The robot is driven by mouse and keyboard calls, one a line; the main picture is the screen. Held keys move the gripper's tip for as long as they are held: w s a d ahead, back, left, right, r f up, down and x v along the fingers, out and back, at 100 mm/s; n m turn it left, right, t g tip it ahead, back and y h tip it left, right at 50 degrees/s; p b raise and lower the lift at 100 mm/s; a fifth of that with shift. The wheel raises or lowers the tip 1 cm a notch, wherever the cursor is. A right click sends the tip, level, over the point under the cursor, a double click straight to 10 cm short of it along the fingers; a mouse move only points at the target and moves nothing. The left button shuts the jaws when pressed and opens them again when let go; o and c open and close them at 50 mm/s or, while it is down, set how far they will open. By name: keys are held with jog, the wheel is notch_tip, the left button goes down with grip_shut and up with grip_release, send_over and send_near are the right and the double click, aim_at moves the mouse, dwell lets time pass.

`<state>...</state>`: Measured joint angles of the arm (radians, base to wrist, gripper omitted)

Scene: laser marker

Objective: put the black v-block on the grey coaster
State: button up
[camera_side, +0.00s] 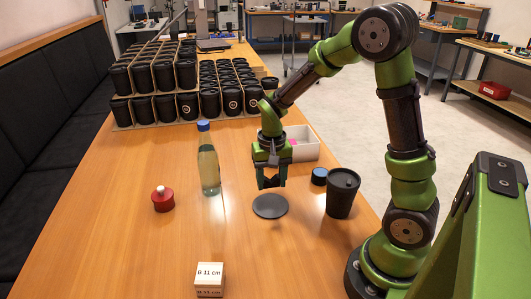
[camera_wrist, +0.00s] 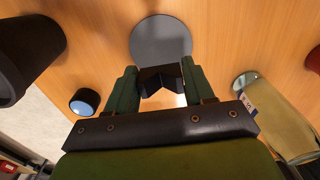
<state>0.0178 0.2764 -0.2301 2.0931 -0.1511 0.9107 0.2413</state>
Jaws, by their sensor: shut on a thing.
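The black v-block (camera_wrist: 161,78) is between the two green fingers of my gripper (camera_wrist: 160,86) in the wrist view. In the side view, my gripper (camera_side: 271,181) is shut on the v-block (camera_side: 270,182) and holds it above the table. The grey coaster (camera_side: 270,206) lies flat on the table, just below and in front of the v-block in the side view. In the wrist view the coaster (camera_wrist: 160,37) shows beyond the fingertips, partly covered at its lower edge. Nothing lies on the visible part of the coaster.
A black lidded cup (camera_side: 342,194) and a blue-topped jar (camera_side: 319,176) stand right of the coaster. A bottle (camera_side: 208,160) and a red pot (camera_side: 163,200) stand left. A white bin (camera_side: 301,145) is behind my gripper. A labelled block (camera_side: 209,279) stands in front.

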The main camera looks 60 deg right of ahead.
aim_at(271, 206)
jog(key=shift+f, duration=3)
jog(key=shift+f, duration=0.1)
jog(key=o, duration=1)
jog(key=shift+o, duration=0.2)
notch_tip(271, 206, up, 12)
jog(key=s+a+r+n+t+y, duration=0.2)
jog(key=s+a+r+n+t, duration=0.3)
jog(key=s+a+r, duration=0.5)
jog(key=shift+s+a+r+t, duration=0.15)
jog(key=shift+a+r+t, duration=0.35)
jog(key=shift+t, duration=0.6)
